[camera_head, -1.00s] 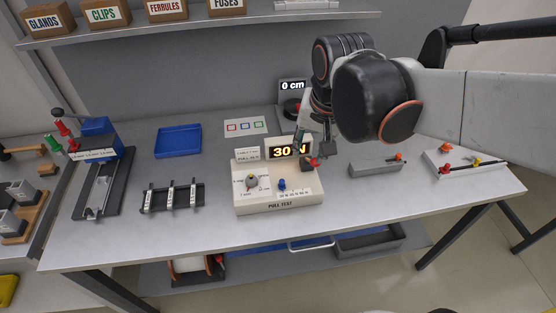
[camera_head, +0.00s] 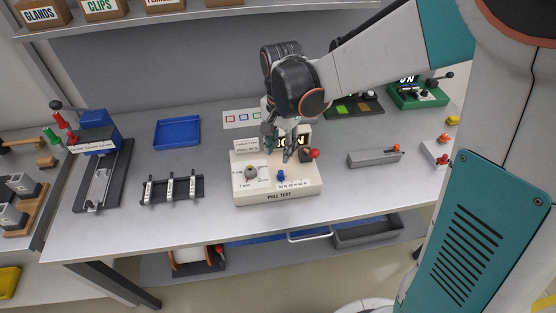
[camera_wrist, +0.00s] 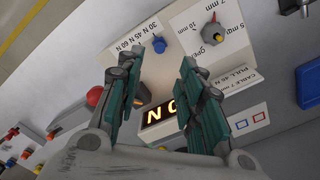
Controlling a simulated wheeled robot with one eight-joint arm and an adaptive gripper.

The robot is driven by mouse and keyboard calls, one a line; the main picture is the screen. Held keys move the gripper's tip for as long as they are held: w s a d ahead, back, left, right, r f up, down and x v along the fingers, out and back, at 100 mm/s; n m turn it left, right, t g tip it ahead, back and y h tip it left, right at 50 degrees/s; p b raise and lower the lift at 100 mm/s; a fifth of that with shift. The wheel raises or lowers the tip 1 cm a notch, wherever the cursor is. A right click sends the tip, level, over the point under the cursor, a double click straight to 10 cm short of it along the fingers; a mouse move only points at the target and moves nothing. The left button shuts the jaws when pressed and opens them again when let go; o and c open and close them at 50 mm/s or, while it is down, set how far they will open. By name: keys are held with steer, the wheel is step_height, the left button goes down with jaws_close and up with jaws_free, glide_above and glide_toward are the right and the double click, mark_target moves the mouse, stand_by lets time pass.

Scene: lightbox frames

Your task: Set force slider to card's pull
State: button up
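The cream PULL TEST box (camera_head: 278,196) stands mid-bench. Its blue force slider knob (camera_head: 281,175) is beside labels for 30, 45 and 60 N; it also shows in the wrist view (camera_wrist: 158,44). The card (camera_wrist: 243,85) at the back of the box reads cable 7 mm, pull 45 N. My gripper (camera_head: 279,148) is above the back of the box. In the wrist view its two fingers (camera_wrist: 162,62) are apart and empty, with the blue knob beyond the gap between them. The lit display (camera_wrist: 162,112) is partly hidden by my fingers; only "0 N" shows.
A wire rack (camera_head: 172,188) and blue tray (camera_head: 177,132) are left; a grey block (camera_head: 373,159) is right. Bench in front is clear.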

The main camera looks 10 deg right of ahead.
mark_target(281, 172)
step_height(281, 172, down, 10)
steer(key=b, duration=0.2)
steer(key=shift+r+b, duration=0.15)
steer(key=shift+b, duration=0.15)
jaws_close()
